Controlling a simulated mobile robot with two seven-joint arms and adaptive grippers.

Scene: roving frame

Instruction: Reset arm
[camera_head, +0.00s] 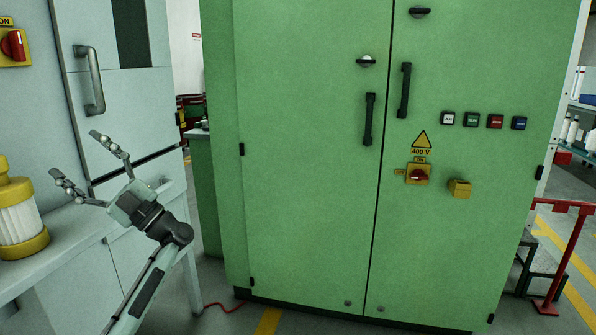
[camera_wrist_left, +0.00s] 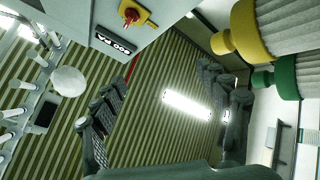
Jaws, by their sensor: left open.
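My left arm comes in from the lower left in the head view. Its gripper (camera_head: 76,154) is open, with the two fingers spread wide and nothing between them. It is in front of the pale grey cabinet (camera_head: 130,98) and points up and to the left. In the left wrist view the two dark fingers of this gripper (camera_wrist_left: 158,82) are apart, with a bright lamp and a ribbed ceiling behind them. My right arm and gripper are not in view.
A green electrical cabinet (camera_head: 300,150) fills the middle, its doors closed. A yellow-capped container (camera_head: 20,222) stands on the bench (camera_head: 75,235) at the left, near the gripper. A red rail (camera_head: 570,255) stands at the right. Bare floor shows below the green cabinet.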

